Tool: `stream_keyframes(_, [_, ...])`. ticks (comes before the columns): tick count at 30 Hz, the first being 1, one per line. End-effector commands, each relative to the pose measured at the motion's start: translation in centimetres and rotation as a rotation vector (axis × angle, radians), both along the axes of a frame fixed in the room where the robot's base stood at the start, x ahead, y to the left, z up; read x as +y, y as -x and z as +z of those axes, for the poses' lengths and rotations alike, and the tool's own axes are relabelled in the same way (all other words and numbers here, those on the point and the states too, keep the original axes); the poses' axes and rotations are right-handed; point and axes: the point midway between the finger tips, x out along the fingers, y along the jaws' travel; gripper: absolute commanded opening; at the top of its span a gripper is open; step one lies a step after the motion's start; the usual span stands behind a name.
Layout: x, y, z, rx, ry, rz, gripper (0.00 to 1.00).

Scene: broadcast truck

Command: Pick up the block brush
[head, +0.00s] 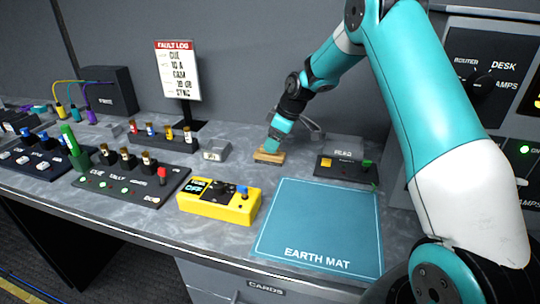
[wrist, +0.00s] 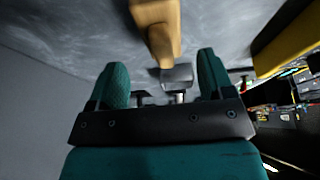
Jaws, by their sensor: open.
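The block brush (head: 268,157) looks like a small tan wooden block lying on the grey worktop, behind the earth mat. In the wrist view the tan wooden brush (wrist: 158,28) shows at the top, just beyond the fingertips and roughly in line with the gap between them. My gripper (head: 272,147) is low over the brush in the head view and hides part of it. In the wrist view my gripper (wrist: 164,70) is open, with its two teal fingers apart and nothing clearly held between them. I cannot tell whether the fingers touch the brush.
A yellow box (head: 219,203) stands in front of the brush. A blue earth mat (head: 320,222) lies front right. A dark box with yellow and green parts (head: 345,168) is to the right. A small grey box (head: 216,150) and the fault log sign (head: 178,72) are left.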

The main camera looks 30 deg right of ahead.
Motion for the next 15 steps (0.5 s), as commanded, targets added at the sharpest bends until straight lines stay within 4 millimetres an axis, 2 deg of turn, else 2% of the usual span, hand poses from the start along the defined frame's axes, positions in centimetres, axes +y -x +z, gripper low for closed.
stream_keyframes(10, [1.6, -1.0, -4.0, 0.002, -0.001, 0.0, 0.74])
stream_keyframes(15, [1.7, -1.3, -4.8, 0.0, 0.0, 0.0, 0.74])
